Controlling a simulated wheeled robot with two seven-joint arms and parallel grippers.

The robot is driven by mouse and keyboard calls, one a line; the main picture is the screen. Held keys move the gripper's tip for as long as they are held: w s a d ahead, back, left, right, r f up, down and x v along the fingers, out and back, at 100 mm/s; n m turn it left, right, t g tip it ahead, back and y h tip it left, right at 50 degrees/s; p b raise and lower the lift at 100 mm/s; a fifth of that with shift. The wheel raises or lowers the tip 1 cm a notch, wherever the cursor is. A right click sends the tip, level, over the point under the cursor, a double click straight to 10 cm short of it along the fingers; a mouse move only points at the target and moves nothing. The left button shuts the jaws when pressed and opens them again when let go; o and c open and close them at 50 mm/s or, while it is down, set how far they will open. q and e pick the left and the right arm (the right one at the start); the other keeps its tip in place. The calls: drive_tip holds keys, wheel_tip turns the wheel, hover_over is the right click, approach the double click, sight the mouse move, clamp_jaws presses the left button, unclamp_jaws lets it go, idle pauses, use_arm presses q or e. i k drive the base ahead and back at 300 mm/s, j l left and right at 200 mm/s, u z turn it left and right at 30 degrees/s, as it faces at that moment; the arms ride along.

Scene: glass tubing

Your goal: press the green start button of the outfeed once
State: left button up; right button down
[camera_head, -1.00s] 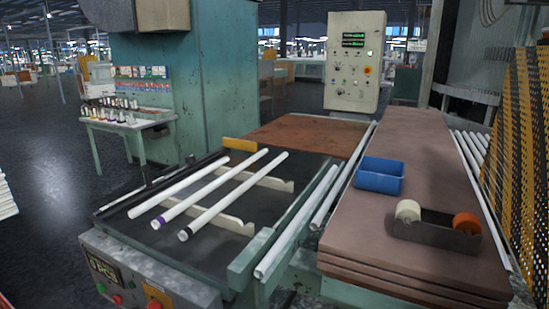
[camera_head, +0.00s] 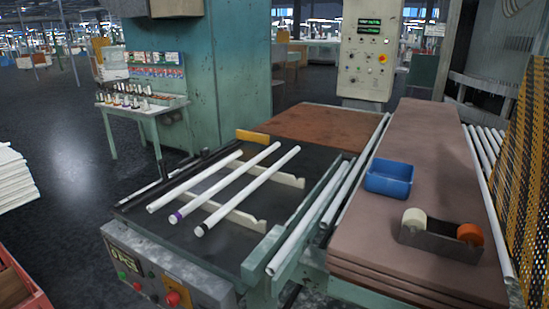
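The grey control box (camera_head: 205,284) of the outfeed is on the front of the table with the glass tubes, at the lower left of the head view. A small green button (camera_head: 122,275) sits on its left part, below a dark display (camera_head: 124,260). A small red button (camera_head: 138,286) is just right of it. A larger red mushroom button (camera_head: 173,298) is further right. Nothing covers the green button. Neither of my grippers shows in the view.
Three white tubes (camera_head: 240,187) lie on notched rails above the dark outfeed table. A blue bin (camera_head: 389,178) and a tape dispenser (camera_head: 440,241) stand on brown stacked boards to the right. A red crate (camera_head: 38,302) is at lower left. A tall control cabinet (camera_head: 367,70) stands behind.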

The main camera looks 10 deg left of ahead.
sight(122, 276)
drive_tip(key=u, duration=1.35)
